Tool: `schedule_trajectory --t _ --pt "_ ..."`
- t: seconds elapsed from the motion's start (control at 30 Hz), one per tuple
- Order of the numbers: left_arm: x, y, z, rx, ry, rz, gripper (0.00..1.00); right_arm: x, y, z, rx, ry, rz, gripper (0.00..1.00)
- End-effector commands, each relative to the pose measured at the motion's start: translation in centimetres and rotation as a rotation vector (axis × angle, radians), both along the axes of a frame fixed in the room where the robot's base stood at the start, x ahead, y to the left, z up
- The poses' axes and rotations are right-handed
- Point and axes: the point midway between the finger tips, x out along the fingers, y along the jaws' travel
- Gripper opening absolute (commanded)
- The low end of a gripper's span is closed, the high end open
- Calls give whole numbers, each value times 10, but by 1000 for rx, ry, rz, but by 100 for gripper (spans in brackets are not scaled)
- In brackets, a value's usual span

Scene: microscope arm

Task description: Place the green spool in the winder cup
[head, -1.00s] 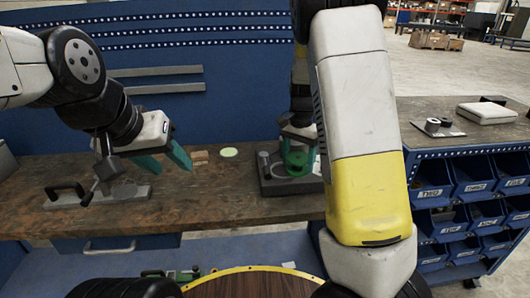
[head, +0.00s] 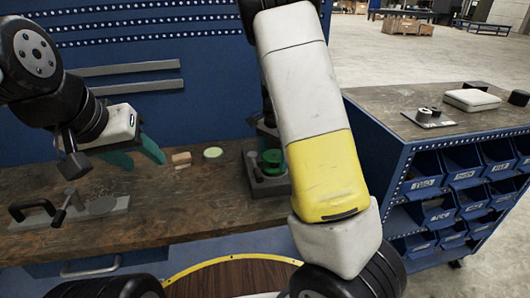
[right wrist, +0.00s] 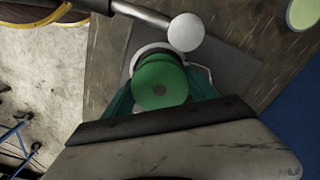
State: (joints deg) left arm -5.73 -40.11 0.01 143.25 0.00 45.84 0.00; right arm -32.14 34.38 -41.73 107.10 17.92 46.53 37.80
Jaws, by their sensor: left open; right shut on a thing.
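The green spool (head: 271,158) is at the winder (head: 266,185), a dark grey block on the wooden bench. In the right wrist view the spool (right wrist: 160,84) is between the teal fingers of my right gripper (right wrist: 162,92), which is shut on it. A pale curved rim, likely the cup (right wrist: 147,49), shows behind the spool. How deep the spool sits in it is hidden. In the head view my right arm covers part of the winder's right side. My left gripper (head: 137,157) is open and empty over the bench, left of the winder.
A rod with a white ball knob (right wrist: 186,32) rises close beside the spool. A clamp with a black handle (head: 32,209) lies at the bench's left. A pale green disc (head: 213,153) and small tan blocks (head: 181,159) lie left of the winder. A blue bin cart (head: 420,190) stands right.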

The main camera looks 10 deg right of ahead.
Motion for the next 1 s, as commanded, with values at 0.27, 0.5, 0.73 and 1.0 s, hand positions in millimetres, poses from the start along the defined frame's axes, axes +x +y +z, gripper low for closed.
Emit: schedule_trajectory --t 0.27,0.5,0.73,1.0 --pt "0 0 0 0 0 0 47 0 0 -14 -1 -1 0 18" --pt "0 0 0 0 0 0 47 0 0 -19 -1 1 0 18" --pt "0 0 0 0 0 0 47 -2 0 -29 -1 4 0 18" --pt "0 0 0 0 0 0 47 -3 -1 -30 -2 6 -1 88"
